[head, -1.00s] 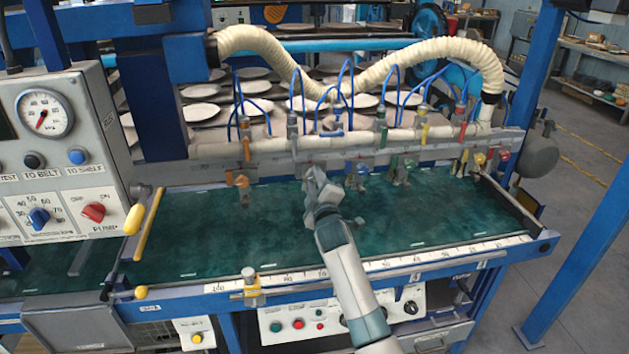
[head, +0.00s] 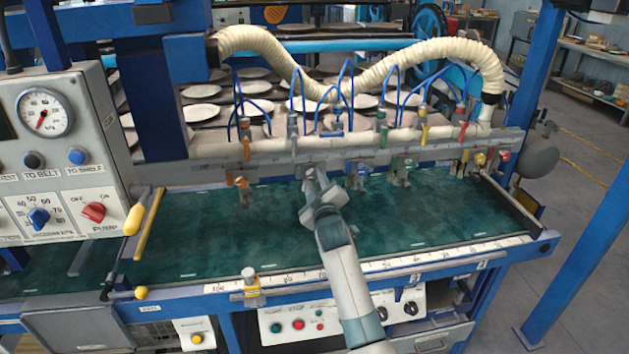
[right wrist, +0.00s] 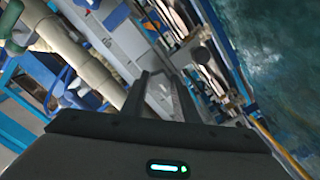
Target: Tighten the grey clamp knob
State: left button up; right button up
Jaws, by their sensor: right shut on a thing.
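The grey clamp (head: 292,122) is on the long rail above the green belt, between the orange clamp and the blue clamp. My right gripper (head: 311,172) reaches in from the front at the rail's lower edge, below the grey clamp. It is shut on the grey clamp knob, which its fingers mostly hide in the head view. In the right wrist view the two dark fingers (right wrist: 164,88) close in front of the grey rail, and the knob is hard to make out between them. My left gripper is not in view.
Other clamps hang close by on the rail: orange (head: 241,182) to the left, blue (head: 357,172) and green (head: 400,170) to the right. The green belt (head: 440,215) below is clear. A control panel (head: 60,160) stands at the left.

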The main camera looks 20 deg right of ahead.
jog(key=o, duration=1.1)
jog(key=shift+f, duration=0.1)
jog(key=shift+c, duration=0.2)
jog(key=shift+s, duration=0.15)
jog(key=b+v, duration=0.4)
jog(key=v, duration=1.3)
jog(key=shift+s+f, duration=0.1)
jog(key=shift+s, duration=0.05)
